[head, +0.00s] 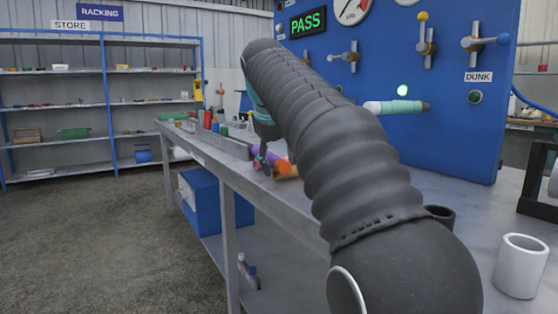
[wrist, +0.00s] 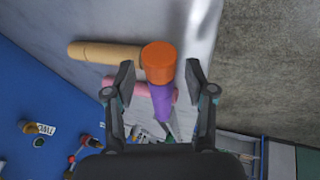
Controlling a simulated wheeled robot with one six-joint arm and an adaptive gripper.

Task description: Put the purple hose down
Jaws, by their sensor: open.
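The purple hose (wrist: 161,98) has an orange end (wrist: 158,60) and lies between my open fingers in the wrist view. Gaps show between it and both fingertips of my gripper (wrist: 159,72). In the head view the purple hose (head: 268,157) is at the bench's front edge, beside my gripper (head: 263,160), and looks to be lying on the bench top. My arm hides part of that area.
A tan cylinder (wrist: 105,53) and a pink one (wrist: 92,87) lie beside the hose on the grey bench (head: 215,158). A blue panel (head: 440,140) stands behind. A white cup (head: 520,266) is near right. Open floor (head: 110,245) lies left.

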